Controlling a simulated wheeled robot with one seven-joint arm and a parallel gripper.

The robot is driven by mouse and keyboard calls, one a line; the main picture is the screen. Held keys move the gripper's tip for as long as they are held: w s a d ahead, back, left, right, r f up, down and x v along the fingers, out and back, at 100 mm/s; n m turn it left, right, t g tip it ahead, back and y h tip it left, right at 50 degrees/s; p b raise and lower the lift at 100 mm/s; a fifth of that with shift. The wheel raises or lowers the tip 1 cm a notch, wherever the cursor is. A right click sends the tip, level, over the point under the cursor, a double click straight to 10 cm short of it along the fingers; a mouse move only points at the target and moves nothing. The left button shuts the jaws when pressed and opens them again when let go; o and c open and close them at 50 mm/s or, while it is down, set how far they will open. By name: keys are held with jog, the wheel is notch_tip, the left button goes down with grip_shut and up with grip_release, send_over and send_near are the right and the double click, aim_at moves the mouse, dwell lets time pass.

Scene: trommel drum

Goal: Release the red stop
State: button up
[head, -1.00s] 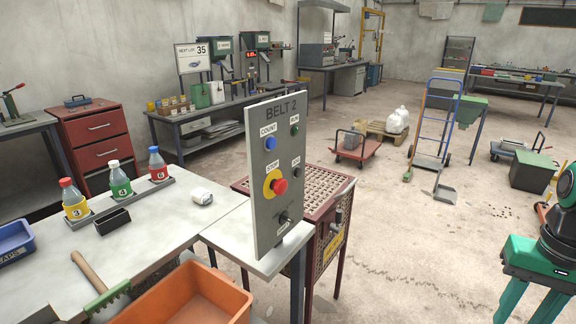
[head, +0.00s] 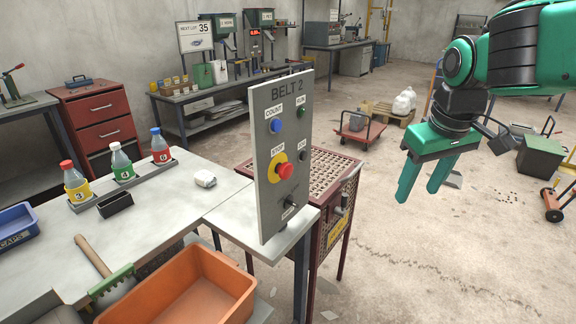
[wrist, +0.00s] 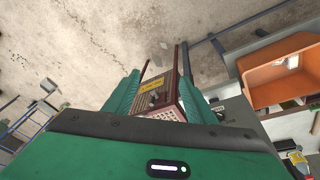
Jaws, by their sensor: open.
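The red stop (head: 286,171) is a mushroom button on a yellow disc, on the grey BELT 2 panel (head: 272,215). The panel stands upright on the corner of the pale table. My gripper (head: 422,196) hangs to the right of the panel in the head view, well apart from it, with its green fingers open and pointing down. Nothing is between them. In the wrist view, the open fingers (wrist: 160,98) frame the red perforated machine beyond; I cannot make out the stop there.
The panel also has a blue COUNT button (head: 276,126), a green RUN button (head: 300,113), a dark JOG button (head: 304,155) and a lower knob (head: 292,205). A red perforated machine (head: 338,172) stands behind it. An orange bin (head: 225,280) is in front. The floor below my gripper is clear.

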jog(key=w+a+r+n+t+y, duration=0.1)
jog(key=w+a+r+n, duration=0.15)
jog(key=a, duration=0.35)
jog(key=w+a+r+n, duration=0.2)
jog(key=a+r, duration=0.1)
jog(key=a, duration=0.4)
jog(key=n+t+y, duration=0.1)
jog(key=n+y, duration=0.1)
jog(key=n, duration=0.2)
send_near(288, 165)
jog(key=x, duration=1)
